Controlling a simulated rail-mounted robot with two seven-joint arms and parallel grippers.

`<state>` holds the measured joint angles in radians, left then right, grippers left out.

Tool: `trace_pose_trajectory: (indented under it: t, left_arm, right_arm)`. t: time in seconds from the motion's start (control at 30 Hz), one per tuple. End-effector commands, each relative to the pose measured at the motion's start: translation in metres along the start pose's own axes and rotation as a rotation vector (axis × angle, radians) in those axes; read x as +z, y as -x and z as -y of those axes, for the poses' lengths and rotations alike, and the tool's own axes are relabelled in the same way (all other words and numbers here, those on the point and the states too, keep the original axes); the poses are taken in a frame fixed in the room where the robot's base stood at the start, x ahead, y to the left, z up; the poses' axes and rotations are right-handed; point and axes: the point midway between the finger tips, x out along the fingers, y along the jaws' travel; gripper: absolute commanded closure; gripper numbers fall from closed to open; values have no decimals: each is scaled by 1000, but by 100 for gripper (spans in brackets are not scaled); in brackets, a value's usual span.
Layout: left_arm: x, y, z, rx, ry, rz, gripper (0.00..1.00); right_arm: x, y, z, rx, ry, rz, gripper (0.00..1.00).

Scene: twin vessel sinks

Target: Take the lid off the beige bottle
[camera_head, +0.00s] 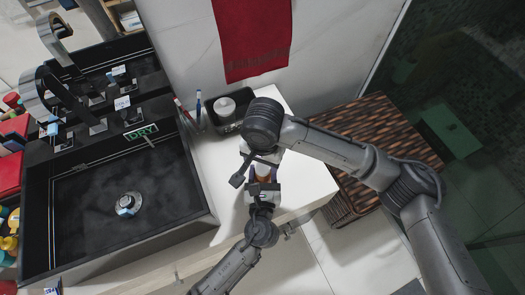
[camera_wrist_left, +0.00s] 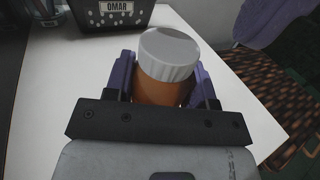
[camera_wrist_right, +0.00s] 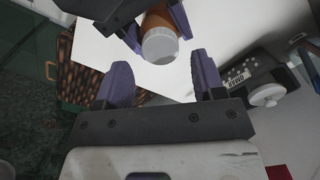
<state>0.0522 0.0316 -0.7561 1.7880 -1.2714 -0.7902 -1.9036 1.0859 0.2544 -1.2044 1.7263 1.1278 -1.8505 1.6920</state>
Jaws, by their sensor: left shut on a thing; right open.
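The bottle (camera_wrist_left: 160,92) has an orange-brown body and a white ribbed lid (camera_wrist_left: 168,50). My left gripper (camera_wrist_left: 155,80) is shut on the body, with the lid standing clear above its fingers. In the right wrist view the lid (camera_wrist_right: 160,46) faces my right gripper (camera_wrist_right: 161,66), whose purple fingers are open and empty, with the lid beyond and between their tips. In the head view the bottle (camera_head: 265,171) is mostly hidden between the two grippers, above the white counter's right part.
A dark sink (camera_head: 85,215) marked DRY fills the left side. A black caddy (camera_head: 228,110) labelled OMAR in the left wrist view stands at the counter's back, beside toothbrushes (camera_head: 198,105). A red towel (camera_head: 252,35) hangs behind. A woven brown box (camera_head: 380,135) stands right of the counter.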

Motion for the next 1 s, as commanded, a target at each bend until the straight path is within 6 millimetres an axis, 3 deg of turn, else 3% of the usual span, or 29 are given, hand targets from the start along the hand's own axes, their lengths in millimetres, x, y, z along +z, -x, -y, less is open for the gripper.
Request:
trace_pose_trajectory:
  t: [0.3, 0.7, 1.0]
  left_arm:
    - [0, 0, 0, 0, 0, 0, 100]
    - [0, 0, 0, 0, 0, 0, 100]
    - [0, 0, 0, 0, 0, 0, 100]
  right_arm:
    - [0, -29, 0, 0, 0, -1, 37]
    - [0, -33, 0, -2, 1, -1, 37]
    - [0, -33, 0, -2, 1, -1, 66]
